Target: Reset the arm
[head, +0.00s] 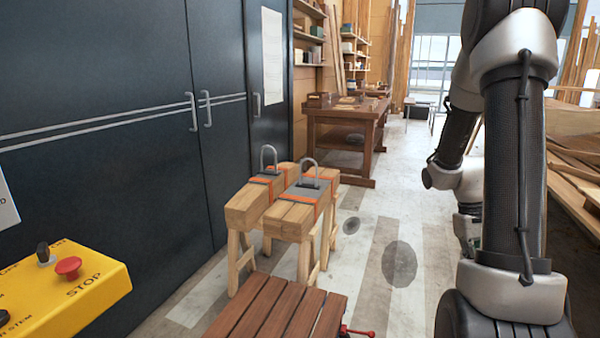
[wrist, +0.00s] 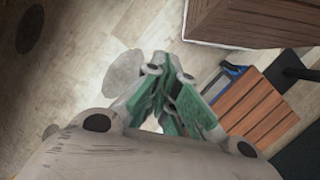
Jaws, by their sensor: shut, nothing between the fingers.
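My arm stands on the right of the head view, its upper links raised and its wrist end hanging at about mid-height. My gripper (wrist: 178,92) shows in the wrist view with its green-padded fingers together and nothing between them. It points down over the plank floor and touches nothing that I can see. In the head view the fingers are mostly hidden behind my own arm links.
Two wooden trestles (head: 292,222) with metal loops on top stand left of centre. A brown slatted top (head: 270,312) is in front, also in the wrist view (wrist: 262,112). A yellow stop panel (head: 60,295) is at lower left. A workbench (head: 343,118) stands behind. Floor between is open.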

